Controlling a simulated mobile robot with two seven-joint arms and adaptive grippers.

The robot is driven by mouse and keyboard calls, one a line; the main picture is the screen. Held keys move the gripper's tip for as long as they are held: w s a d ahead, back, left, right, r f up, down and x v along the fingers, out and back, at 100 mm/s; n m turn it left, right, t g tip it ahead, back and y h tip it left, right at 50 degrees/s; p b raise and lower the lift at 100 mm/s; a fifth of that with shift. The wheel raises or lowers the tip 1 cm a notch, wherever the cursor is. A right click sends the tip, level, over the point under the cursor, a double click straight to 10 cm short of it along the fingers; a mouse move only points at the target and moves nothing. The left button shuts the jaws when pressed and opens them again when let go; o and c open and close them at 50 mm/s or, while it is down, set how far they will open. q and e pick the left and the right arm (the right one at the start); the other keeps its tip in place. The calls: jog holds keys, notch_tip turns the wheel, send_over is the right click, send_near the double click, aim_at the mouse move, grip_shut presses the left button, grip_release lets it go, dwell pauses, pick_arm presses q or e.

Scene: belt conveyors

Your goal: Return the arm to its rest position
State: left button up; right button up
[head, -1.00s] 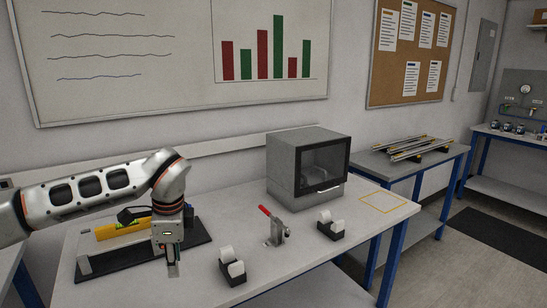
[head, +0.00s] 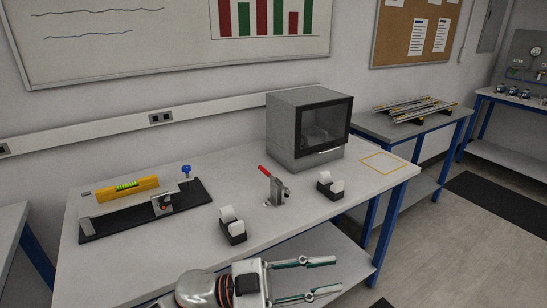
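My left gripper (head: 337,275) is at the bottom of the head view, its fingers pointing right. The two fingers are spread apart with nothing between them, so it is open and empty. It shows in front of the table's front edge and the lower shelf, apart from the things on the tabletop. Most of my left arm is out of view below; only the wrist end shows. My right gripper is not in view.
On the table (head: 150,262) are a black fixture (head: 105,230) bearing a yellow level (head: 142,187), a red-handled clamp (head: 277,190), two tape dispensers (head: 236,232) (head: 328,190) and a grey oven-like box (head: 290,150). A side table (head: 385,128) holds metal bars. Floor at right is clear.

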pick_arm(q)
jog(key=w+a+f+n+t+y, duration=0.3)
jog(key=a+f+n+t+y, duration=0.25)
jog(key=a+n+t, duration=0.2)
jog(key=w+a+f+n+t+y, duration=0.4)
jog(key=a+f+n+t, duration=0.3)
jog(key=t, duration=0.1)
jog(key=s+a+f+n+g+y, duration=0.1)
jog(key=s+a+f+y, duration=0.1)
jog(key=s+a+f, duration=0.3)
jog(key=s+a+f+n+g+y, duration=0.1)
jog(key=s+a+f, duration=0.4)
jog(key=f, duration=0.5)
jog(key=s+a+f+n+g+y, duration=0.2)
jog(key=s+a+f+g+y, duration=0.1)
jog(key=s+a+f+y, duration=0.2)
notch_tip(320, 180, down, 3)
jog(key=shift+s+a+r, duration=0.1)
jog(key=shift+s+a, duration=0.05)
jog(key=shift+a, duration=0.2)
jog(key=shift+g+y, duration=0.25)
